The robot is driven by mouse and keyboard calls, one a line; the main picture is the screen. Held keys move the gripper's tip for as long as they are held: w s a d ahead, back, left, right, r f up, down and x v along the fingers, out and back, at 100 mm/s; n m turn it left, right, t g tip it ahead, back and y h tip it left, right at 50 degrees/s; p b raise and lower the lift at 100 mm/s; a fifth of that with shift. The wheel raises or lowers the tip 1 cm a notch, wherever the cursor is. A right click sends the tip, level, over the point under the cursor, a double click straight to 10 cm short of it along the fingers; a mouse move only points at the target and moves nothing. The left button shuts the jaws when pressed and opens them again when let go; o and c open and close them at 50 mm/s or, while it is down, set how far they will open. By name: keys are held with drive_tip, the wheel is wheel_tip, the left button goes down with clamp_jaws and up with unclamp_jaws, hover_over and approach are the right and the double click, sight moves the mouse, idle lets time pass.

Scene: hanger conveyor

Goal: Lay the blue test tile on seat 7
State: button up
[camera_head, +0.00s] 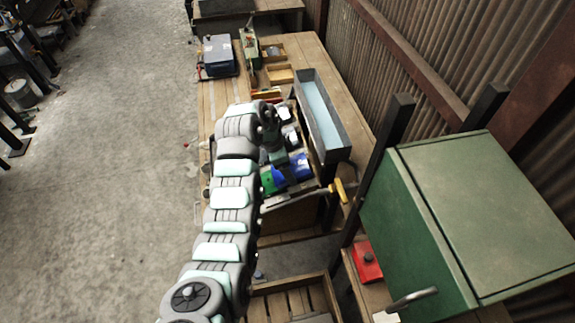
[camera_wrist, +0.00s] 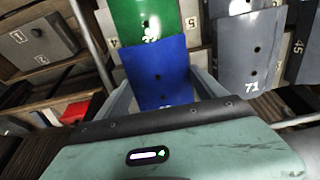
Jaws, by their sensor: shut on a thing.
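The blue test tile (camera_wrist: 160,72) is in the middle of the wrist view, with two dark holes and a white mark at its lower edge that is partly hidden. My gripper (camera_wrist: 164,88) is shut on it, one finger at each side. The tile also shows as a blue patch in the head view (camera_head: 300,166), beside my wrist. A green tile (camera_wrist: 136,22) with a white mark lies just beyond it in the wrist view. Seat labels 1, 2, 4 and 5 can be made out on wooden slots; I cannot make out a seat labelled 7.
Grey tiles, one marked 71 (camera_wrist: 246,50) and one marked 45 (camera_wrist: 302,45), stand at the right in the wrist view. A long grey trough (camera_head: 338,140) lies right of the arm on the wooden bench (camera_head: 215,95). A green cabinet (camera_head: 480,200) stands front right.

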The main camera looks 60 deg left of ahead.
drive_tip(key=o, duration=1.6)
drive_tip(key=shift+c, duration=0.2)
drive_tip(key=shift+r, duration=0.15)
drive_tip(key=shift+s+a+r, duration=0.1)
drive_tip(key=shift+s+r, duration=0.05)
drive_tip(key=shift+r, duration=0.2)
drive_tip(key=p+v, duration=0.4)
drive_tip(key=v, duration=0.5)
drive_tip(key=shift+r+p, duration=0.3)
drive_tip(key=shift+r, duration=0.15)
drive_tip(key=shift+s, duration=0.1)
